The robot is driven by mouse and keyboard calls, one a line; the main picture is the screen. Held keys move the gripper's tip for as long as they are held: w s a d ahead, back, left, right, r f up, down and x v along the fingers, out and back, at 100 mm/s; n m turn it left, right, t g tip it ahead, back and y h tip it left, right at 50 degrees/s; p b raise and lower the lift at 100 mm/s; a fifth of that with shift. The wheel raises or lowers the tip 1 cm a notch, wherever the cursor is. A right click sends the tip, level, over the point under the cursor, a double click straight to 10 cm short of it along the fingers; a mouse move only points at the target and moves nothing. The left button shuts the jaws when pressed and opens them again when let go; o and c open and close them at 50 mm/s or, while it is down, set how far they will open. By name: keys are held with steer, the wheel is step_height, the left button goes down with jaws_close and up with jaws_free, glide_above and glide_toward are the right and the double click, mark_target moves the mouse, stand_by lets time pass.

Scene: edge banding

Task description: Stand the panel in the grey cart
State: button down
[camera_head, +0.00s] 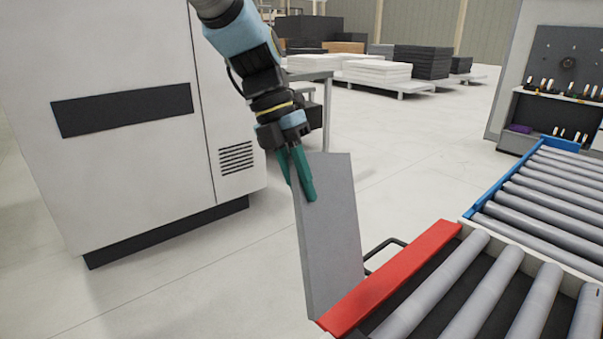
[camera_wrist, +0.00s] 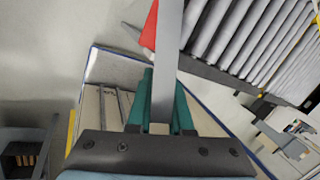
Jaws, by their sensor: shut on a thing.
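My gripper (camera_head: 301,188) has teal fingers shut on the upper edge of a grey panel (camera_head: 333,230). The panel hangs upright, slightly tilted, just left of the red rail; its lower end partly passes behind the rail. In the wrist view the panel (camera_wrist: 168,50) shows edge-on between my fingers (camera_wrist: 161,100). The grey cart cannot be surely made out. A dark bent tube (camera_head: 385,246) shows beside the panel at the rail, and I cannot tell what it belongs to. A blue-rimmed pale structure (camera_wrist: 112,68) with grey bars lies below my gripper in the wrist view.
The red rail (camera_head: 395,275) edges a roller conveyor (camera_head: 455,290) at lower right; a blue-edged roller conveyor (camera_head: 545,200) adjoins it. A large white machine (camera_head: 130,70) stands left. Stacked boards (camera_head: 375,72) lie at the back. The floor between is clear.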

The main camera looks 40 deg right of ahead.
steer(key=r+t+p, duration=0.1)
steer(key=p, duration=0.1)
steer(key=shift+s+r+t+y+p, duration=0.1)
steer(key=shift+r+t+y+p, duration=0.05)
steer(key=shift+t+y+p, duration=0.2)
steer(key=shift+f+t, duration=0.25)
steer(key=shift+f, duration=0.05)
steer(key=shift+r+t, duration=0.3)
steer(key=shift+t, duration=0.1)
